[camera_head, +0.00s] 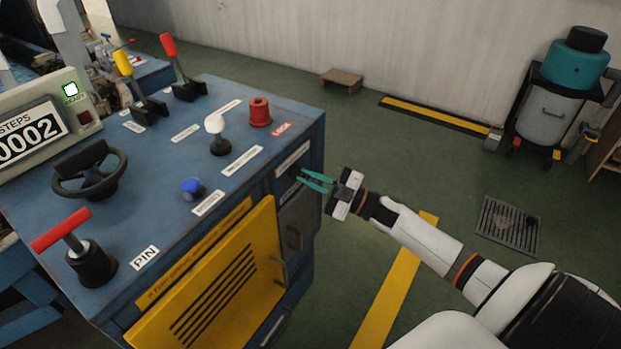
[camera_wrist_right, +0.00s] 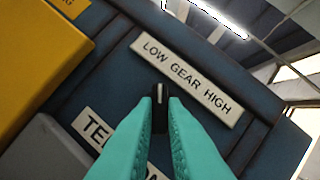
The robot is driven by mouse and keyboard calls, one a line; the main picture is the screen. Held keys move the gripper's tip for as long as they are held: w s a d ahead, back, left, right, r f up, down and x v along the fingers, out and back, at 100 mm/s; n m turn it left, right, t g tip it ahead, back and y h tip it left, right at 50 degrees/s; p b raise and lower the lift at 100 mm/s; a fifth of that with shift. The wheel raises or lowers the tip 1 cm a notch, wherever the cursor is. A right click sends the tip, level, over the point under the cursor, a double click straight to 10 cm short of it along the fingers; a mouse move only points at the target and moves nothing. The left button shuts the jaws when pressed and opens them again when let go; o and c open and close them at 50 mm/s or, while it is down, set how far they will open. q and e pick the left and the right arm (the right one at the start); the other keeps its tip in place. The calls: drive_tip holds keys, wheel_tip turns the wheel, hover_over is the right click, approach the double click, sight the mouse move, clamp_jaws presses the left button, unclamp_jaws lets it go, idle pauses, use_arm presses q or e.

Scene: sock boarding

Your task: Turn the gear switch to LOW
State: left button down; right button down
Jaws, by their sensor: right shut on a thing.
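The gear switch (camera_wrist_right: 160,95) is a small black knob with a white line, on the blue cabinet's side, below a white label (camera_wrist_right: 187,77) reading LOW GEAR HIGH. The label is tilted in the right wrist view, and the white line points up toward its LOW end. My right gripper (camera_wrist_right: 161,112), with teal fingers, is shut on the knob. In the head view my right gripper (camera_head: 316,181) reaches the cabinet's right side, and the knob there is too small to make out. My left gripper is not in view.
The blue cabinet (camera_head: 230,100) carries a steering wheel (camera_head: 90,168), red and yellow levers, knobs and a counter (camera_head: 25,135). A yellow vented door (camera_head: 215,285) with a handle is close to the right gripper. Green floor to the right is mostly clear, with a drain grate (camera_head: 508,226).

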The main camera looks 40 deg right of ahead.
drive_tip(key=shift+n+g, duration=0.3)
drive_tip(key=shift+n, duration=0.5)
drive_tip(key=c, duration=1.5)
unclamp_jaws()
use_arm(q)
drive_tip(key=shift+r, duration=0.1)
use_arm(e)
drive_tip(key=shift+d, duration=0.1)
